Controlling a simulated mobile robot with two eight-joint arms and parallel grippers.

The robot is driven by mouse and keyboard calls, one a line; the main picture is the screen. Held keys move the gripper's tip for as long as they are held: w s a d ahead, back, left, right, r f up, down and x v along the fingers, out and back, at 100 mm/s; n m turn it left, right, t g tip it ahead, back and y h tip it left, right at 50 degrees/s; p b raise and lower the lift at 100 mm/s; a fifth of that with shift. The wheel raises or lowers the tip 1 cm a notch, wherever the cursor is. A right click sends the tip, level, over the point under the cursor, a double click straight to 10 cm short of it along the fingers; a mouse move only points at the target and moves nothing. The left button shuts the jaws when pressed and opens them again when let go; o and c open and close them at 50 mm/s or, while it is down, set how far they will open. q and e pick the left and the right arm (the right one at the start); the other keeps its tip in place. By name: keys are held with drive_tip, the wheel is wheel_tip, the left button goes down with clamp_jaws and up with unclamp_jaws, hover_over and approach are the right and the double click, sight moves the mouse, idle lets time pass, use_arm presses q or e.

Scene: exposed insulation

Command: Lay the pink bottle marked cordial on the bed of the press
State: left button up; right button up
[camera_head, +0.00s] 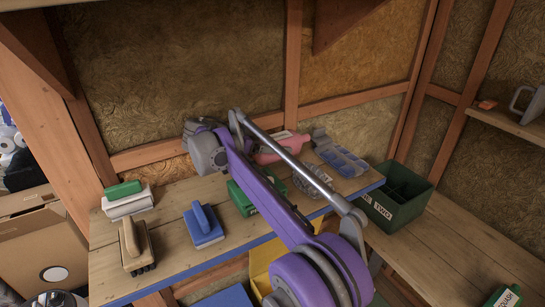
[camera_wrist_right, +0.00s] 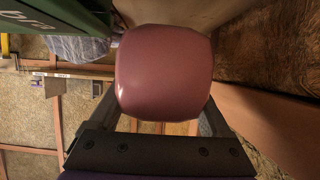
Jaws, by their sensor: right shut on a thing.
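The pink bottle (camera_head: 286,147) is off to the right of my right forearm, over the back of the workbench. In the head view the fingers are hidden behind my purple arm. My left gripper is out of view.
A dark green bin (camera_head: 400,198) stands at the right.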

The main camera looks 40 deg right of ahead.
wheel_tip(320, 180, down, 4)
drive_tip(key=shift+w+r, duration=0.1)
drive_tip(key=shift+r, duration=0.1)
drive_tip(key=o, duration=1.1)
drive_tip(key=shift+o, duration=0.2)
drive_tip(key=shift+a+r, duration=0.1)
